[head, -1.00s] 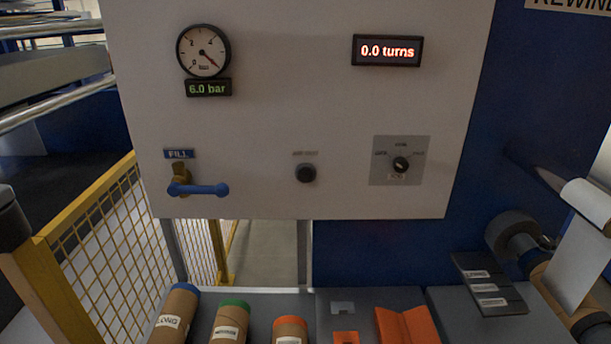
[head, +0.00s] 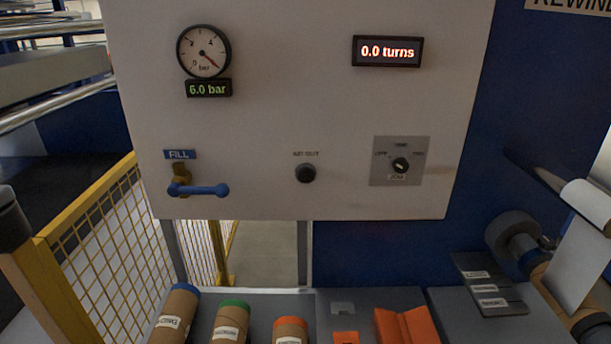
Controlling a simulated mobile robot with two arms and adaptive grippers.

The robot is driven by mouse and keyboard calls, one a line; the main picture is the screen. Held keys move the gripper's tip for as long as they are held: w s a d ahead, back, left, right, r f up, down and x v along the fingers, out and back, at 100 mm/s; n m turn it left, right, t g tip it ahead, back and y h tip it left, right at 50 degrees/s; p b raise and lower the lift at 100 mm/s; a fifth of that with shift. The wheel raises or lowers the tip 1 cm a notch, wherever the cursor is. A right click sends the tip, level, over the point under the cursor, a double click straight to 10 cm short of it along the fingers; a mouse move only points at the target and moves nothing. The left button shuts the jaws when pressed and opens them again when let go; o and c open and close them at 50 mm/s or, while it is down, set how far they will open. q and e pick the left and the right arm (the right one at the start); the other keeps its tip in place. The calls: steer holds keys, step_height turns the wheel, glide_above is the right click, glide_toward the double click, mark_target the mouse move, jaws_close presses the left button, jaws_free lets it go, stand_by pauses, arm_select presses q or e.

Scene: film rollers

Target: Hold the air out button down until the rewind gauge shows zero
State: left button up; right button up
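The air out button (head: 305,174) is a round black knob on the white panel (head: 290,110), below a small label. Nothing touches it. The round gauge (head: 203,51) at the panel's upper left has its red needle pointing to the lower right. The green readout (head: 208,89) under it reads 6.0 bar. The blue fill valve handle (head: 198,189) lies horizontal under the FILL label (head: 180,154). Neither of my grippers is in the head view.
A rotary switch (head: 401,165) sits right of the button, and a red display (head: 387,51) reads 0.0 turns. Labelled rolls with blue, green and orange ends (head: 231,321) and an orange block (head: 402,325) lie below. A yellow mesh fence (head: 95,240) stands at left.

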steer(key=shift+d, duration=0.1)
steer(key=shift+d, duration=0.15)
steer(key=c, duration=0.7)
jaws_close()
stand_by(0.7)
